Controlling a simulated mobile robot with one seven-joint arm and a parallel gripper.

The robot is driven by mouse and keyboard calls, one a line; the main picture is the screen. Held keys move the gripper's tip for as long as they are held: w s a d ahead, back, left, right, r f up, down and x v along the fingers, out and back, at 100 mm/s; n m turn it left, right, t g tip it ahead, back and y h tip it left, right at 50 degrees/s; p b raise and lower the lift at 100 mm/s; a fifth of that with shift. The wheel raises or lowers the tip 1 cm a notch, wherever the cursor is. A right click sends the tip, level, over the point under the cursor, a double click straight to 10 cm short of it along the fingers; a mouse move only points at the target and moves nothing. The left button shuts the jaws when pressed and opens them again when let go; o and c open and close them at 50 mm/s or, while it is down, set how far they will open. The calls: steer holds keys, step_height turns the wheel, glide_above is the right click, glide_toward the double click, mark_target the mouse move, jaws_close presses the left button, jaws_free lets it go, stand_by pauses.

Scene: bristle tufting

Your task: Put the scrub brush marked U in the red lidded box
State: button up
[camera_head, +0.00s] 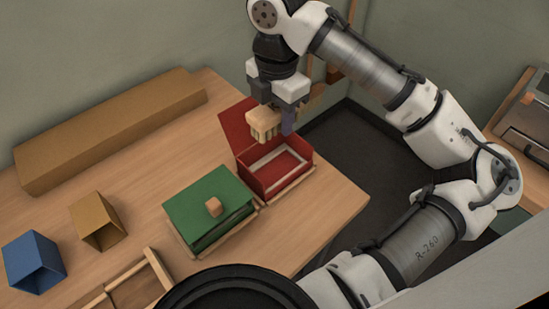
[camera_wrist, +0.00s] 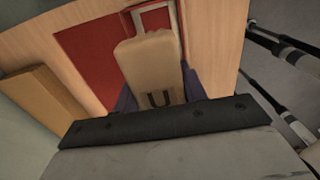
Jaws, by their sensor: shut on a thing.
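The scrub brush (camera_head: 263,121) is a light wooden block with bristles underneath. The wrist view shows a dark letter U on the brush (camera_wrist: 152,75). My gripper (camera_head: 279,118) is shut on it and holds it in the air, above the rear part of the red box. The red lidded box (camera_head: 279,183) stands open near the table's right end, with its lid (camera_head: 240,128) tilted back behind it. A pale frame shows inside the box. In the wrist view the brush hides part of the box (camera_wrist: 168,17).
A green lidded box (camera_head: 209,204) with a wooden knob stands shut to the left of the red box. A blue open box (camera_head: 34,262) and a tan open box (camera_head: 98,221) stand further left. A long cardboard-coloured block (camera_head: 110,131) lies along the wall.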

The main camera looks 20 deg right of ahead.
glide_above(276, 170)
step_height(276, 170, down, 13)
stand_by(0.4)
steer(key=shift+f, duration=0.6)
steer(key=o, duration=1)
steer(key=shift+r, duration=0.55)
step_height(276, 170, up, 12)
steer(key=shift+r, duration=0.1)
